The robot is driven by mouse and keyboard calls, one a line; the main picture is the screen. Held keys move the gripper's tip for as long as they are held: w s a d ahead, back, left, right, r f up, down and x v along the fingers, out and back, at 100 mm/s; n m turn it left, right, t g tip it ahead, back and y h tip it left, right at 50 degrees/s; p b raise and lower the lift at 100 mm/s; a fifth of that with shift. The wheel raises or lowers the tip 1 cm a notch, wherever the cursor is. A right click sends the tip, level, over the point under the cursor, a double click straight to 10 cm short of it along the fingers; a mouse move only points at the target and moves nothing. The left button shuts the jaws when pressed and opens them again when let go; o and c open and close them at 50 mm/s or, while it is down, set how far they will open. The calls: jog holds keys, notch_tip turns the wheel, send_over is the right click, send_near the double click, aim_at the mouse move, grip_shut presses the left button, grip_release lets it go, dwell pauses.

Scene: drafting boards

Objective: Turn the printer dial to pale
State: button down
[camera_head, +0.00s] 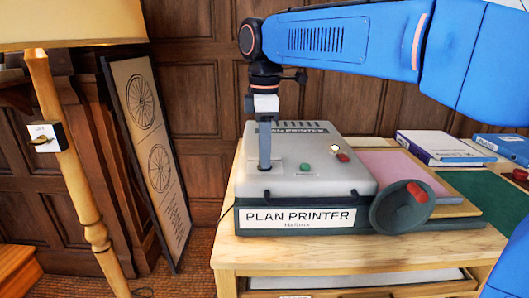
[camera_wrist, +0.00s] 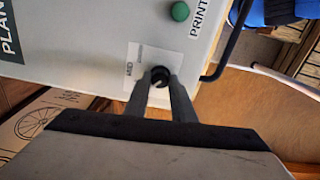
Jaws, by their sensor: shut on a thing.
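The plan printer (camera_head: 310,185) is a grey box with a green base and a "PLAN PRINTER" label, sitting on the wooden table. My gripper (camera_head: 265,166) points straight down at the left part of its top. In the wrist view, my gripper (camera_wrist: 160,84) is shut on the black dial (camera_wrist: 160,74), one finger on each side. The dial sits on a white plate (camera_wrist: 142,55) with small lettering that seems to read "MID". My fingers hide the dial in the head view, and its pointer is too small to read.
A green button (camera_head: 305,167) and a red one (camera_head: 342,157) are on the printer's top. A crank wheel with a red handle (camera_head: 403,207) is at its front right. A floor lamp (camera_head: 75,160) stands left. Books (camera_head: 445,145) lie at the back right.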

dwell(0.4)
jog(key=c, duration=1.5)
grip_release()
jog(key=shift+r, duration=0.1)
notch_tip(320, 180, up, 17)
jog(key=shift+r, duration=0.15)
